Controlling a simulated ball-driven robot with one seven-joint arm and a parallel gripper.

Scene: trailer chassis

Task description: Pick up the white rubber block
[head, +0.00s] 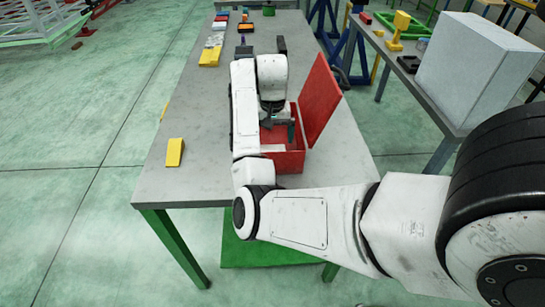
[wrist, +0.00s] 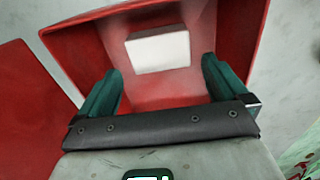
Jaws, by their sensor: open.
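The white rubber block (wrist: 158,52) lies flat on the floor of the open red box, ahead of my fingertips in the wrist view. In the head view a small part of it (head: 274,148) shows inside the box. The red box (head: 288,162) stands on the grey table with its lid (head: 318,98) raised at the right. My gripper (wrist: 162,76) has two green fingers spread wide, with nothing between them. In the head view my gripper (head: 278,128) is over the box, partly hidden by my arm.
The grey table (head: 200,150) is bare around the box. A yellow wedge (head: 175,152) lies near its left edge. Several small coloured items, including yellow blocks (head: 210,56), sit at the far end. A second table at the right holds a large white box (head: 480,70).

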